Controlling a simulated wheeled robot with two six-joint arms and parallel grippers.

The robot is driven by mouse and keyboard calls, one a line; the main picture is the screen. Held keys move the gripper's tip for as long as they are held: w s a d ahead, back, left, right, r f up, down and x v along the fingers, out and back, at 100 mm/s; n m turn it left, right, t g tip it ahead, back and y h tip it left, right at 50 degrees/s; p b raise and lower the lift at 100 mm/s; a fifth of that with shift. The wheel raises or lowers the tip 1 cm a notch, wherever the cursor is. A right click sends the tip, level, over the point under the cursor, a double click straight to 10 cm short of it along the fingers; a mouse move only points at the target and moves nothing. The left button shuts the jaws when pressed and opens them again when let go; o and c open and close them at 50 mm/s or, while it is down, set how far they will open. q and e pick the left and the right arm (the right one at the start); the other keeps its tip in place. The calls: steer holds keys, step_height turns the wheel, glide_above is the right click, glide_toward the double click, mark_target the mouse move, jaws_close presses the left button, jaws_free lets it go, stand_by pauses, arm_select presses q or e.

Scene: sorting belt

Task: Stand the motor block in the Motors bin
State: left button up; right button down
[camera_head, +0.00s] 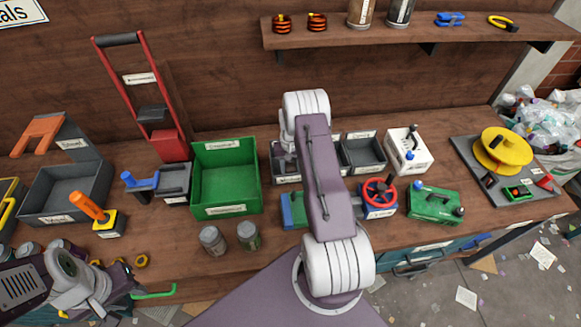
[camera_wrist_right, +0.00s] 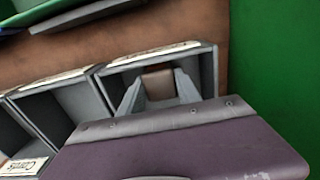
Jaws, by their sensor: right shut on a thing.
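My right gripper (camera_wrist_right: 158,92) reaches down into a small grey bin (camera_wrist_right: 209,72), the one beside the green crate. Its two grey fingers are shut on a brownish block (camera_wrist_right: 158,82), which I take for the motor block; only a small part shows between them. In the head view my right arm largely hides the gripper and the block. That grey bin (camera_head: 279,179) shows there in the row behind my arm; I cannot read its label. My left gripper (camera_head: 82,296) is low at the left, away from the bins, its jaws unclear.
The green crate (camera_head: 226,209) stands left of the grey bin. Another grey bin (camera_head: 364,153) is to the right, then a white box (camera_head: 408,157). Two jars (camera_head: 212,240) stand in front of the crate. A red-wheeled device (camera_head: 379,205) and green box (camera_head: 435,204) are at front right.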

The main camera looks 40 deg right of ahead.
mark_target(290, 167)
steer(key=c, duration=0.8)
jaws_free()
steer(key=shift+f, duration=0.15)
steer(key=shift+c, duration=0.2)
steer(key=shift+r+p, duration=0.3)
steer(key=shift+r, duration=0.35)
step_height(290, 167, up, 11)
steer(key=b, duration=0.1)
steer(key=shift+b, duration=0.35)
steer(key=s+a+r+n, duration=0.2)
steer(key=s+a, duration=0.2)
steer(key=a, duration=0.4)
steer(key=s+a+r+n, duration=0.1)
steer(key=s+a+r, duration=0.2)
steer(key=a, duration=0.5)
steer(key=s+a+n, duration=0.1)
steer(key=s+a, duration=0.2)
steer(key=s, duration=0.2)
steer(key=s+a+n+t, duration=0.1)
steer(key=s+a, duration=0.1)
steer(key=s, duration=0.3)
steer(key=shift+s+a+f+n, duration=0.15)
steer(key=shift+s+a+n, duration=0.15)
steer(key=shift+s+a, duration=0.1)
